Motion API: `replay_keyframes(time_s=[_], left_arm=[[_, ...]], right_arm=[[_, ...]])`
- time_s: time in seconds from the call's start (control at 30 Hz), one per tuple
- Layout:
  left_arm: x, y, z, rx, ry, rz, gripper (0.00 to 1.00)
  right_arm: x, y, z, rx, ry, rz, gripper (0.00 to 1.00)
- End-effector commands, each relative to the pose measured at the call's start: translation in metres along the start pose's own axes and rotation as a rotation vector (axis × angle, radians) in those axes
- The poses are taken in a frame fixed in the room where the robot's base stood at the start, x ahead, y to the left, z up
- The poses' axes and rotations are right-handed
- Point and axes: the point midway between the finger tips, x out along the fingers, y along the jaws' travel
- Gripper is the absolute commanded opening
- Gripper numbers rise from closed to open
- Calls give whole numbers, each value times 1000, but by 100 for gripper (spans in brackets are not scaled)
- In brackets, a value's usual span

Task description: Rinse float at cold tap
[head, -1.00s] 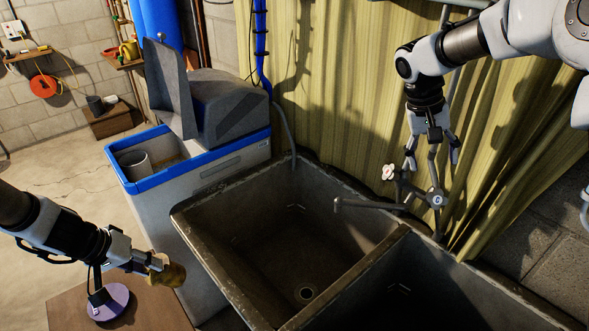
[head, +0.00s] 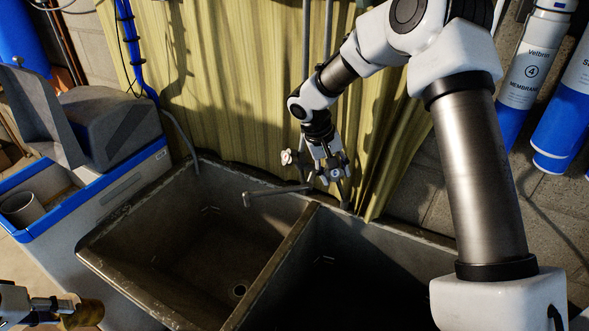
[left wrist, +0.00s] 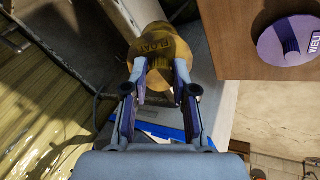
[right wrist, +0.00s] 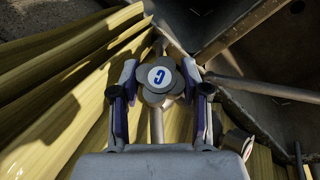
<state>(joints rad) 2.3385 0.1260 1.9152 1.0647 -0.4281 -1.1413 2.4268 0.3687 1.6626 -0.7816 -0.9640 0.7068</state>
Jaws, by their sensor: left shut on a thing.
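The float (head: 82,314), a yellow-brown round piece, shows at the lower left edge of the head view. In the left wrist view the float (left wrist: 158,45) carries dark lettering. My left gripper (left wrist: 160,75) is shut on it, left of the sink. The cold tap handle (right wrist: 159,79) is a grey lobed knob with a blue "C" on a white cap. My right gripper (right wrist: 160,85) is open around it, one finger on each side; I cannot tell whether they touch it. The tap spout (head: 275,193) reaches over the left basin. I see no water running.
A white tap knob (head: 291,158) sits left of my right gripper. The softener cabinet (head: 110,200) stands left of the sink. A purple lid (left wrist: 285,42) lies on a brown surface.

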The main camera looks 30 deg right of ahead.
Motion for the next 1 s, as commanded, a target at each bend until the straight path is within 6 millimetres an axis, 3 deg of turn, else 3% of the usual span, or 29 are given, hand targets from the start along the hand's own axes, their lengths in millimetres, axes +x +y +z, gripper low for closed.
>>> replay_keyframes(time_s=[0.2,0.47,0.7,0.73,0.8,1.0], left_arm=[[-1,0,0,0,0,0,0],[-1,0,0,0,0,0,0],[-1,1,0,0,0,0,0],[-1,1,0,0,0,0,0],[-1,1,0,0,0,0,0],[-1,1,0,0,0,0,0]], right_arm=[[0,0,0,-12,0,18,11],[1,-2,0,-144,-2,253,11],[1,-1,0,-148,-2,261,11],[1,-1,0,-148,-2,261,49],[1,-1,0,-148,-2,261,71],[0,-1,0,-147,-1,260,71]])
